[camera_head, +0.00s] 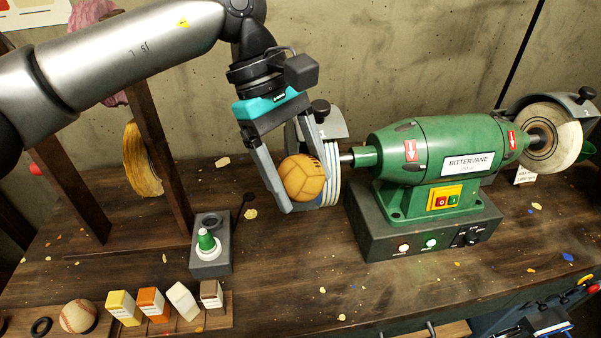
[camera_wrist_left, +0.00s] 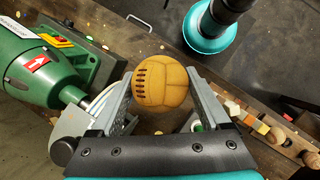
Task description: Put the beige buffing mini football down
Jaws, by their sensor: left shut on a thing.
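The beige mini football (camera_head: 303,177) is a tan, panelled leather ball with a row of dark lacing. My left gripper (camera_head: 288,180) is shut on it and holds it in front of the left wheel of the green bench grinder (camera_head: 440,150). In the left wrist view the ball (camera_wrist_left: 161,82) sits between the two fingers of the left gripper (camera_wrist_left: 160,95), its laces toward the left finger. In the head view the ball overlaps the striped buffing wheel (camera_head: 331,172); I cannot tell whether they touch. My right gripper is not in view.
A baseball (camera_head: 78,316) and several coloured bars (camera_head: 153,304) line the front left. The bench (camera_head: 290,285) between is mostly clear, with scattered flakes.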

